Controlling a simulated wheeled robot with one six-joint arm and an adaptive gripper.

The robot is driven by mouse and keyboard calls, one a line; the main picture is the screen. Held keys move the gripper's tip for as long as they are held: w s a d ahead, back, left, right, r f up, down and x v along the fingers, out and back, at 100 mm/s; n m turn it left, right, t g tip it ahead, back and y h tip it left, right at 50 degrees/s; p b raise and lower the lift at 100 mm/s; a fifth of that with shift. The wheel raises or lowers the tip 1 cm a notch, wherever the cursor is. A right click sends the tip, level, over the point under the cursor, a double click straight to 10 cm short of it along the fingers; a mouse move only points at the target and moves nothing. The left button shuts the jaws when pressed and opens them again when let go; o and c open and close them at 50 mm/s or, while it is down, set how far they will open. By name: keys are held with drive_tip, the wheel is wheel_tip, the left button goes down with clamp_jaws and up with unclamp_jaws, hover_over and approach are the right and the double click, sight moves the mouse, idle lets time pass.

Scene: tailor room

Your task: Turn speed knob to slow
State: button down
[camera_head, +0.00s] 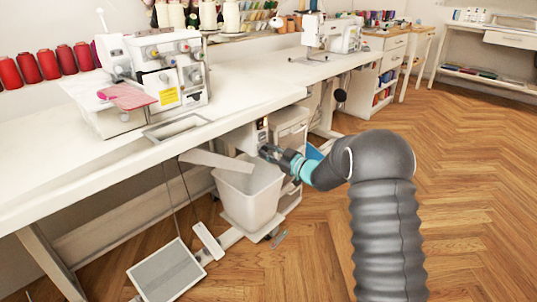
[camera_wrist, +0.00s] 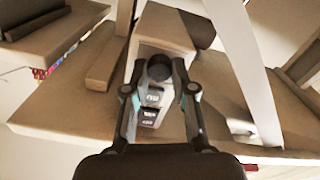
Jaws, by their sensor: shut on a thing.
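The speed knob (camera_wrist: 159,67) is a dark round cap in the wrist view, between my fingertips. My gripper (camera_wrist: 159,74) is shut on it, one finger on each side. Beside the knob is a pale control panel (camera_wrist: 151,98) with small dark switches. In the head view my gripper (camera_head: 268,151) reaches under the table edge to the small pale control box (camera_head: 262,131). The knob itself is hidden there by my gripper. I cannot read any speed marking or tell which way the knob points.
A white worktable (camera_head: 240,100) runs above my gripper, with a serger (camera_head: 165,75) on it. A pale bin (camera_head: 248,192) stands just below my gripper, and a foot pedal (camera_head: 166,272) lies on the floor. The wooden floor at right is clear.

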drive_tip(key=shift+f+n+b, duration=0.1)
drive_tip(key=shift+n+b, duration=4)
drive_tip(key=shift+b, duration=1.5)
drive_tip(key=c, duration=1)
unclamp_jaws()
drive_tip(key=shift+o, duration=0.2)
